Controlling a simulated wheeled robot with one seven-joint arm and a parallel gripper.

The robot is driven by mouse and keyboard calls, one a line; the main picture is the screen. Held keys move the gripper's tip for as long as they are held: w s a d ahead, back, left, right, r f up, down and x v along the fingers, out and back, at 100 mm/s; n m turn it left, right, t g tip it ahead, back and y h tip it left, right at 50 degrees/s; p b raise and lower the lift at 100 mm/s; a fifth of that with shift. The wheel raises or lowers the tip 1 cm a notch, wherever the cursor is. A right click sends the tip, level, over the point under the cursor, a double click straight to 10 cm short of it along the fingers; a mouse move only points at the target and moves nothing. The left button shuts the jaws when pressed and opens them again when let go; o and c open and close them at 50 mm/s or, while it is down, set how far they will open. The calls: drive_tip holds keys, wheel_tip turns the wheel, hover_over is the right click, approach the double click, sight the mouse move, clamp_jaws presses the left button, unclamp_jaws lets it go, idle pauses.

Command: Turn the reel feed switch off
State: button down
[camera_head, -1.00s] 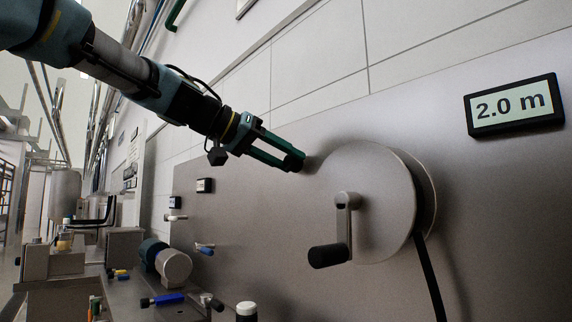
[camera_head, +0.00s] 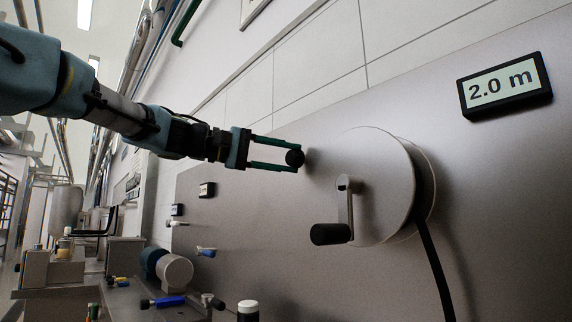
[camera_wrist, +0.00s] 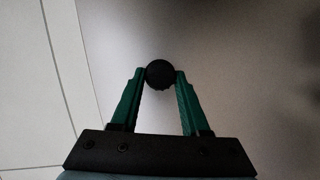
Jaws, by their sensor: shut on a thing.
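A black round knob (camera_head: 294,158), seemingly the reel feed switch, is at the grey panel just left of the reel. My gripper (camera_head: 290,159) reaches in from the left with its green fingers nearly level and is shut on the knob. In the wrist view the knob (camera_wrist: 160,73) sits between the two fingertips, one on each side. The knob's mount behind it is hidden, so I cannot tell its on or off position.
The large grey reel (camera_head: 378,190) with a black-handled crank (camera_head: 333,233) stands right of my gripper. A black strap (camera_head: 436,268) hangs from it. A display (camera_head: 504,85) reads 2.0 m. A bench with several parts lies lower left.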

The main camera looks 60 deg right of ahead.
drive_tip(key=shift+w+f+n+g+h+b, duration=0.15)
drive_tip(key=shift+n+g+h+b, duration=0.2)
drive_tip(key=shift+n+b, duration=0.55)
drive_tip(key=shift+n, duration=0.4)
drive_tip(key=shift+c, duration=1.9)
unclamp_jaws()
drive_tip(key=v, duration=1)
drive_tip(key=shift+w+a+b, duration=0.15)
drive_tip(key=shift+a+b, duration=0.2)
drive_tip(key=shift+b, duration=0.05)
